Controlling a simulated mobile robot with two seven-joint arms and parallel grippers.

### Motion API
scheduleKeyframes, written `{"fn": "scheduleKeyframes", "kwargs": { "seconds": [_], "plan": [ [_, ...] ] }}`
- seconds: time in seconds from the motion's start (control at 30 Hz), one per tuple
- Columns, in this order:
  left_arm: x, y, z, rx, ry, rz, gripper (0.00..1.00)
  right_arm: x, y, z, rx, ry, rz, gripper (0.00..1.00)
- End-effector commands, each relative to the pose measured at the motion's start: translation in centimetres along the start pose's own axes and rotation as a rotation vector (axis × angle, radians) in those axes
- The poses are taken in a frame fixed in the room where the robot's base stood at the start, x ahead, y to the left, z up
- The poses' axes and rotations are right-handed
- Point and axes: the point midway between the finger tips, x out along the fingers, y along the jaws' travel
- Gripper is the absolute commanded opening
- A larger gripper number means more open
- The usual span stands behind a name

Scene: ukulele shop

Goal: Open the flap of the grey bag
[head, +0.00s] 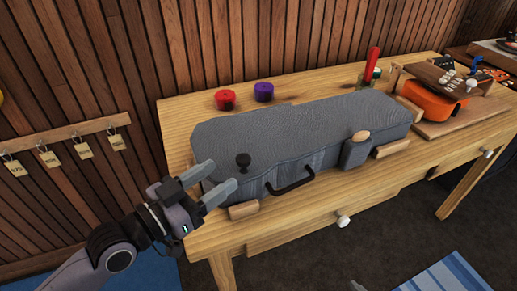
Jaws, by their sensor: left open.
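The grey bag (300,130), long and shaped like an instrument case, lies closed on the wooden table. A dark round knob (243,160) stands on its top near the left end. A dark handle (291,184) is on its front side. Farther right, a small grey pocket (356,153) with a wooden toggle (361,136) sits on the front. My left gripper (222,177) is open and empty at the bag's left front corner, its fingers pointing toward the knob, short of it. Whether a finger touches the bag is unclear. My right gripper is not in view.
Wooden blocks (243,211) border the bag's front. A red roll (225,99) and a purple roll (263,92) sit behind it. A cup with a red-handled tool and an orange item (436,101) stand right. Tags hang on the left wall.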

Motion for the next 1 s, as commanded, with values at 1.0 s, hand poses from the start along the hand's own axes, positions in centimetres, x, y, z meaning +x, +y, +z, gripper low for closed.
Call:
{"fn": "scheduleKeyframes", "kwargs": {
  "seconds": [1.0],
  "plan": [
    [7.2, 0.0, 0.0, 0.001, 0.000, 0.001, 0.57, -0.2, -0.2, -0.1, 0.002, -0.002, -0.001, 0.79]
  ]
}}
